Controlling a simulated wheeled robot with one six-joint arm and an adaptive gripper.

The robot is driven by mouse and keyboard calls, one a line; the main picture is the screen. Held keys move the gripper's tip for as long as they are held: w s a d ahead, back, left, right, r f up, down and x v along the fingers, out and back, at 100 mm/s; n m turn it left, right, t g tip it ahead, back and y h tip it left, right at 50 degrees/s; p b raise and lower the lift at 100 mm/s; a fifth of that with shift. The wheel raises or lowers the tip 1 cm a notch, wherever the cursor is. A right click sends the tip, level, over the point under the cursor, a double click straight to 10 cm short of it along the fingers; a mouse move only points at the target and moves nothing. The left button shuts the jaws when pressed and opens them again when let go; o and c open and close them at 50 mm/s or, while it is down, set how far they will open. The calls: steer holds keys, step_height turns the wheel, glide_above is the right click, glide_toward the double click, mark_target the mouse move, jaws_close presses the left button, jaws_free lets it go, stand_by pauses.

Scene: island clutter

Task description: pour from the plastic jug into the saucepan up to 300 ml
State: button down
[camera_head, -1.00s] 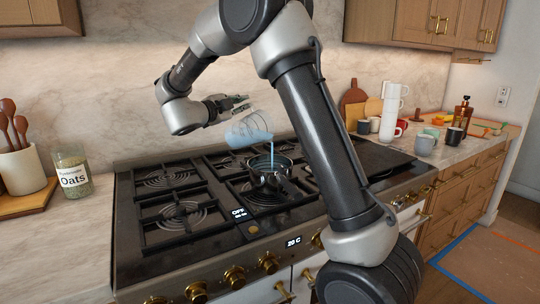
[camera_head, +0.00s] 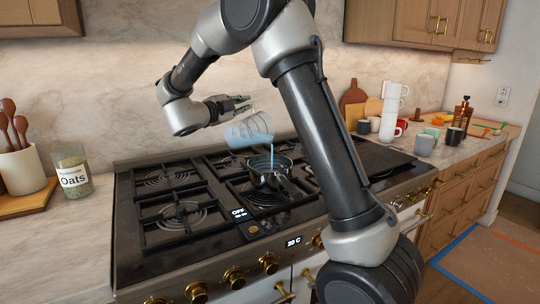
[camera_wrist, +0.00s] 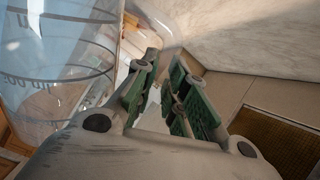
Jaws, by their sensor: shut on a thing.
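The clear plastic jug (camera_head: 248,132) is held tilted in the air above the stove, its mouth low and to the right. Pale blue liquid lies in its lower side, and a thin blue stream falls from its lip into the saucepan. The dark saucepan (camera_head: 268,179) stands on a burner with its handle toward me; the liquid level inside cannot be read. My gripper (camera_head: 240,102) is shut on the jug at its upper left side. In the wrist view the jug (camera_wrist: 60,65) fills the left, with ring markings, beside my green-padded fingers (camera_wrist: 163,92); the grip point is partly hidden.
The stove's grates (camera_head: 172,215) are otherwise bare at left. An oats jar (camera_head: 73,172) and a utensil crock (camera_head: 22,168) stand left of the stove. Cups, a white stack (camera_head: 390,113) and bottles stand on the right counter. My arm hides part of the stove.

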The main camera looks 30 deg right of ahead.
stand_by(0.6)
steer(key=shift+s+d+m, duration=0.15)
steer(key=shift+s+m, duration=0.1)
steer(key=shift+m, duration=0.05)
steer(key=shift+w, duration=0.2)
stand_by(0.3)
stand_by(0.3)
steer(key=shift+s+d+f+m, duration=0.1)
steer(key=shift+s+d+m, duration=0.05)
steer(key=shift+s+m, duration=0.15)
steer(key=shift+s+d+f+m, duration=0.1)
steer(key=shift+s+m, duration=0.1)
steer(key=shift+s, duration=0.2)
steer(key=shift+w+a+r+n, duration=0.15)
steer(key=shift+w+a+n, duration=0.2)
steer(key=shift+w+n, duration=0.35)
steer(key=shift+w+a+r+n, duration=0.15)
steer(key=shift+w+a+n, duration=0.15)
steer(key=shift+w+n, duration=0.4)
steer(key=n, duration=0.1)
steer(key=w+n, duration=0.1)
steer(key=w+a+n, duration=0.1)
steer(key=n, duration=0.1)
steer(key=shift+a+f, duration=0.1)
steer(key=shift+f, duration=0.25)
